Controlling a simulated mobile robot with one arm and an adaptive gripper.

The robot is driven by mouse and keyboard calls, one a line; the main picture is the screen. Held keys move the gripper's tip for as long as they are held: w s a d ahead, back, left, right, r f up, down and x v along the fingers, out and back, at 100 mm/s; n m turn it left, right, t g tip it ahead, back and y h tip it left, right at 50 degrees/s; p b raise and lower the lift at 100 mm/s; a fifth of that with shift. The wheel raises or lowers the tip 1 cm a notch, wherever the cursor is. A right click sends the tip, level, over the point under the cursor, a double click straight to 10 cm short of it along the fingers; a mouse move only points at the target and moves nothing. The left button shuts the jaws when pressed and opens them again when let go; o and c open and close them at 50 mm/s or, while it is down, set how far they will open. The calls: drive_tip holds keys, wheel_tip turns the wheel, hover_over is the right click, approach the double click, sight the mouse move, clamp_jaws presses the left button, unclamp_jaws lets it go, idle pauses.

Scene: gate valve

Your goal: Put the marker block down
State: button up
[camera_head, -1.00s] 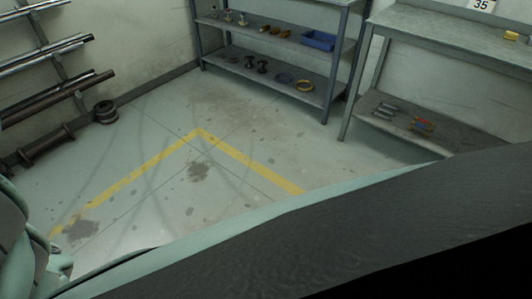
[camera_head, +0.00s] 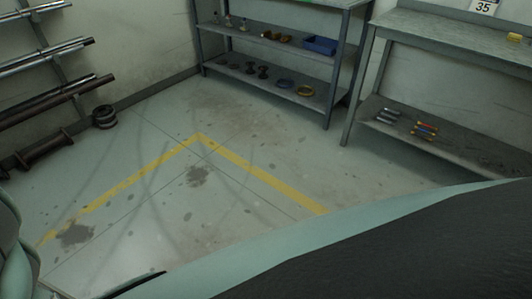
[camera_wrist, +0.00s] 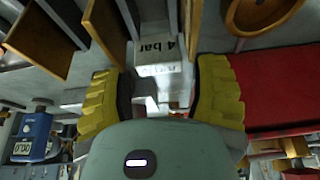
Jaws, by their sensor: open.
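A grey metal block marked "4 bar" (camera_wrist: 160,52), possibly the marker block, shows in the wrist view beyond and between my fingertips. My gripper (camera_wrist: 160,88) has two yellow ribbed finger pads, spread apart, with a gap on each side of the block. I see no contact between pads and block. What the block rests on is hard to tell. The head view shows neither the gripper nor the block.
In the wrist view, a red object (camera_wrist: 275,90) lies right, a blue labelled device (camera_wrist: 33,137) left, and brown panels (camera_wrist: 45,40) upper left. In the head view, a shelf rack (camera_head: 270,80), a bench (camera_head: 460,45) and pipes (camera_head: 45,60) border open floor (camera_head: 150,215).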

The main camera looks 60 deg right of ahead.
drive_tip(key=shift+a+f, duration=0.2)
drive_tip(key=shift+f, duration=0.3)
drive_tip(key=shift+c, duration=0.2)
drive_tip(key=shift+r, duration=0.1)
drive_tip(key=c, duration=0.7)
